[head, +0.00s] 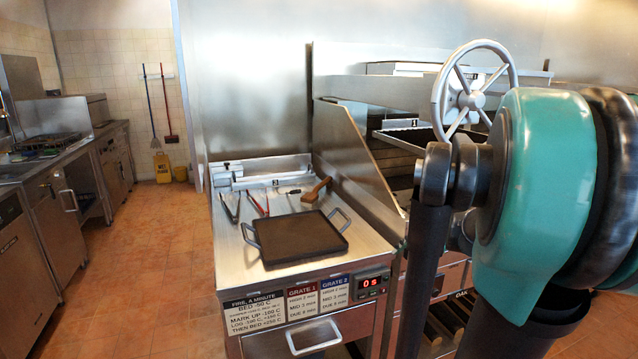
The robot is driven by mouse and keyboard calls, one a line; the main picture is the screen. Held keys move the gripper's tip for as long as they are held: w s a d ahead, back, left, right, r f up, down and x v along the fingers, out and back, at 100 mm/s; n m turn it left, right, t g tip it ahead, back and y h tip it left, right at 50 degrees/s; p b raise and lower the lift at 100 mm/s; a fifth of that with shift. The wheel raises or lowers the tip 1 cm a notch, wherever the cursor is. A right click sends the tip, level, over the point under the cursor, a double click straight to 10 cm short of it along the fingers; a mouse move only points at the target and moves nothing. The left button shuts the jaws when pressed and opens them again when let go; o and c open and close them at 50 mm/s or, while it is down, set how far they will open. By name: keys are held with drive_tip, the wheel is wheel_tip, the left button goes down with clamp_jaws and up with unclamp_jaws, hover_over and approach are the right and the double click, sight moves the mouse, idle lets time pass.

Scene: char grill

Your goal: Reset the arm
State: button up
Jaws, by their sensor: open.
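My arm fills the right side of the head view, with a large teal link and dark grey links around it. The dark links run down out of the bottom of the frame. My gripper is not in view, and nothing held by it can be seen. The arm stands in front of the right part of the char grill (358,152) and hides some of it.
A steel side counter (222,208) holds a dark two-handled plate (298,238), tongs (231,207) and a wooden-handled tool (316,190). A spoked handwheel (438,98) rises by the arm. Tiled floor (150,265) is clear to the left.

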drive_tip(key=s+a+f+n+h, duration=0.2)
drive_tip(key=s+f+n, duration=0.4)
drive_tip(key=s+f, duration=0.1)
drive_tip(key=s+a+f+n+g+h, duration=0.1)
drive_tip(key=s+a+f+n+h, duration=0.1)
drive_tip(key=s+f+n, duration=0.4)
drive_tip(key=shift+s+a+f, duration=0.3)
drive_tip(key=shift+s+f, duration=0.05)
